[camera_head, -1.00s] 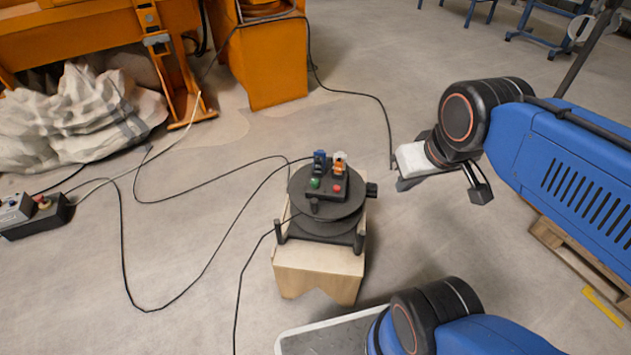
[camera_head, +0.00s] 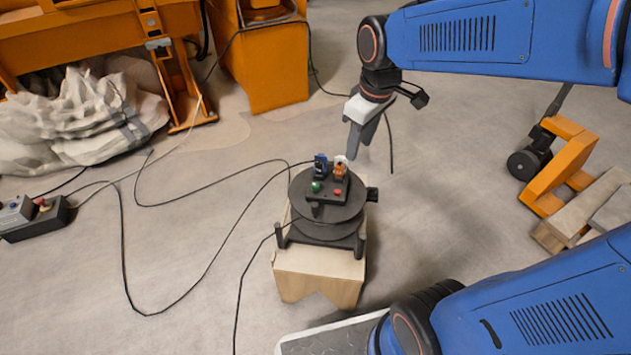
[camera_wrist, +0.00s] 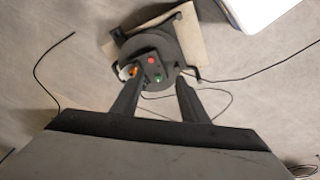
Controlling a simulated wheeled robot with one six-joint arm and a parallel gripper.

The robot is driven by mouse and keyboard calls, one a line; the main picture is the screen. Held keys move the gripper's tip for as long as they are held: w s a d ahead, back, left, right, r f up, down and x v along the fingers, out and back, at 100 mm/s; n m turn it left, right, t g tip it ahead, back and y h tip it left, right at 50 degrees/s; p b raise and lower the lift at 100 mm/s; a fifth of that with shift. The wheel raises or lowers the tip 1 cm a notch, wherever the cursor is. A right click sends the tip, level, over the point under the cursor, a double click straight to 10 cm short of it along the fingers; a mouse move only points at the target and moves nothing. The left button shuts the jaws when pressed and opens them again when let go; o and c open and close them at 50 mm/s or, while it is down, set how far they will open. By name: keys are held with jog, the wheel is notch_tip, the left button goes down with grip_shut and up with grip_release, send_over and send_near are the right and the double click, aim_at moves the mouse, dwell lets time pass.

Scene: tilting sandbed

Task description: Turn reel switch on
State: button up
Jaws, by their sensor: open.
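The black cable reel (camera_head: 325,218) sits on a light wooden stand (camera_head: 318,272) in the middle of the head view. On its top are a green button (camera_head: 316,187), a red button (camera_head: 337,192), a blue plug (camera_head: 320,163) and an orange-and-white plug (camera_head: 340,167). My gripper (camera_head: 356,150) is open and empty, above and just behind the plugs, pointing down. In the wrist view the reel (camera_wrist: 168,48) shows beyond my spread fingers (camera_wrist: 157,92), with the red button (camera_wrist: 151,60) and green button (camera_wrist: 158,78) between them. The gap is clear.
Black cables (camera_head: 215,255) run over the floor left of the reel. A grey control box (camera_head: 38,220) lies at far left, near a white sack (camera_head: 75,120). An orange pallet jack (camera_head: 555,165) stands at right. The floor right of the reel is free.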

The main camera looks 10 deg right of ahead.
aim_at(315, 185)
jog(key=w+a+f+n+g, duration=0.1)
jog(key=w+a+f+n, duration=0.25)
jog(key=w, duration=0.35)
jog(key=w+a+f+n+g, duration=0.1)
jog(key=w+a+f+n, duration=0.25)
jog(key=w, duration=0.25)
jog(key=shift+m, duration=0.3)
jog(key=f, duration=1.7)
jog(key=shift+w+a+f, duration=0.2)
jog(key=shift+f, duration=0.15)
jog(key=shift+c, duration=0.6)
grip_shut()
